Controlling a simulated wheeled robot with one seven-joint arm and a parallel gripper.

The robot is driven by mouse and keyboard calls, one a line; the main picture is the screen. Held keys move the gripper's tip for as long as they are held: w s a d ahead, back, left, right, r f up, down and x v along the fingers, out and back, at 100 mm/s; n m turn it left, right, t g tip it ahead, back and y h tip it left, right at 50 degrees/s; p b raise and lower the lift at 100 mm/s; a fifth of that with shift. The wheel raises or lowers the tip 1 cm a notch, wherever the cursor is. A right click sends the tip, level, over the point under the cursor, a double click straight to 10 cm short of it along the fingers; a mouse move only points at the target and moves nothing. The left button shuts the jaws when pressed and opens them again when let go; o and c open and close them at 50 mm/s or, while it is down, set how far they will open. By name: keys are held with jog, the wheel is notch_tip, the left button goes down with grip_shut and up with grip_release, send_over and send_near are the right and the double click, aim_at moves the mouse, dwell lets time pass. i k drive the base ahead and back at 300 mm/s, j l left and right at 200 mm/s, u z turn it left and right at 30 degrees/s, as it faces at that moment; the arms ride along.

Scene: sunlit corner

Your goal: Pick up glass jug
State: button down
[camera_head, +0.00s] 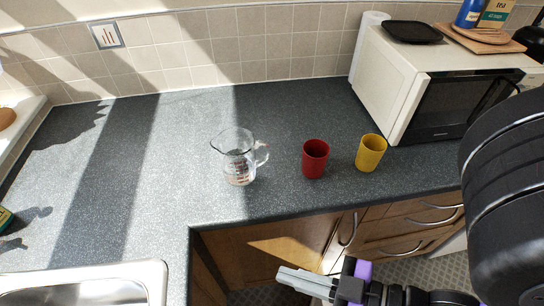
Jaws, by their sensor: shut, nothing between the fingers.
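The glass jug (237,160) stands upright on the dark grey countertop (180,185), left of the middle of the view. It is clear, with red markings on its side, a spout at the upper left and a handle on the right. My gripper (280,274) is at the bottom of the view, in front of the counter's front edge and to the lower right of the jug. Its grey fingers point left and are shut, with nothing in them. It is clear of the jug.
A red cup (315,160) and a yellow cup (371,153) stand right of the jug. A white microwave (440,85) with a black tray (411,32) on top is at the right. A sink (90,285) is at the lower left. The counter left of the jug is clear.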

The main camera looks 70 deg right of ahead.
aim_at(239, 170)
jog(key=k+j+z, duration=0.25)
jog(key=z, duration=0.15)
jog(key=k+j+z, duration=0.15)
jog(key=z, duration=0.3)
jog(key=k+z, duration=0.4)
